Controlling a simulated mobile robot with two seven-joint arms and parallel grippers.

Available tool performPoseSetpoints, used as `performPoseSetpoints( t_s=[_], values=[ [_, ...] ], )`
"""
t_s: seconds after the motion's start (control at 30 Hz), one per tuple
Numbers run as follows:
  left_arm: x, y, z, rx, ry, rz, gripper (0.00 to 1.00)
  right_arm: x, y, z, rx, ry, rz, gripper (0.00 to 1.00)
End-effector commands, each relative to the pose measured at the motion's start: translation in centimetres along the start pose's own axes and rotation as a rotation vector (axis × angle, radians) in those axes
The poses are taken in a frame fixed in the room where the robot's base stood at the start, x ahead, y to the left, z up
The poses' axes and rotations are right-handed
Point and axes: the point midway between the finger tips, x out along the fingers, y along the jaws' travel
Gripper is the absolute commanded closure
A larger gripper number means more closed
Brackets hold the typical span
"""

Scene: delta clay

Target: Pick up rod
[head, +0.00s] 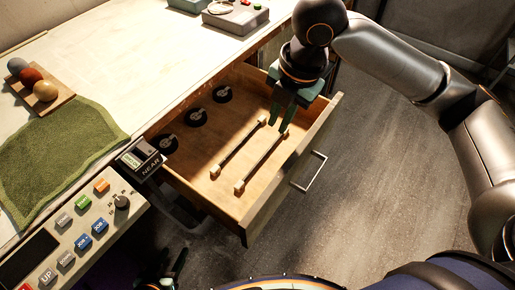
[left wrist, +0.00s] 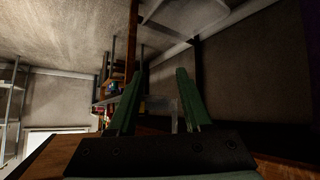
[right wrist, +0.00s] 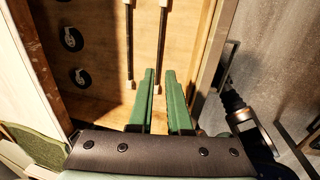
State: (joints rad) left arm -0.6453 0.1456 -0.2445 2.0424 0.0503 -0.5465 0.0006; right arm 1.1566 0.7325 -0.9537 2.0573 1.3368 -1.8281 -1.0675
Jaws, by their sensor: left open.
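Two thin dark rods with pale end caps lie side by side in the open wooden drawer: the left rod (head: 238,147) and the right rod (head: 261,161). Both also show in the right wrist view, the left rod (right wrist: 129,45) and the right rod (right wrist: 163,40). My right gripper (head: 279,126) points down into the drawer at the far end of the right rod and hides that end in the head view. In the right wrist view its fingers (right wrist: 160,74) stand a narrow gap apart, around the rod's end; contact is unclear. My left gripper (left wrist: 157,75) is open and empty, away from the drawer.
The drawer (head: 225,203) also holds several black discs, one of them (head: 196,117) in the middle. Its metal handle (head: 309,171) faces the open floor. A control panel (head: 85,235) stands at the lower left. A green cloth (head: 65,150) lies on the bench.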

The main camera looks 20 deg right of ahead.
Motion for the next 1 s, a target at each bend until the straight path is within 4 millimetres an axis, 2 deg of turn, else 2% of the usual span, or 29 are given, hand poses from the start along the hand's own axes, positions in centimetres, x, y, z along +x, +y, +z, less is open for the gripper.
performPoseSetpoints(
  t_s=[0.4,0.67,0.9,1.0],
  values=[
    [1.0,-0.3,1.3,0.001,0.001,-0.002,0.50,6.5,-0.1,-0.1,0.001,0.001,-0.002,0.84],
    [1.2,-0.4,1.3,0.002,0.006,-0.004,0.50,8.1,0.1,-0.2,-0.001,0.001,0.001,0.84],
    [1.8,-0.7,2.9,0.002,-0.006,-0.011,0.50,11.6,0.1,-0.7,0.002,0.000,-0.001,0.84],
    [1.7,-1.0,2.2,0.012,0.026,-0.018,0.50,12.5,0.1,-0.7,0.000,0.000,0.000,0.84]
  ],
)
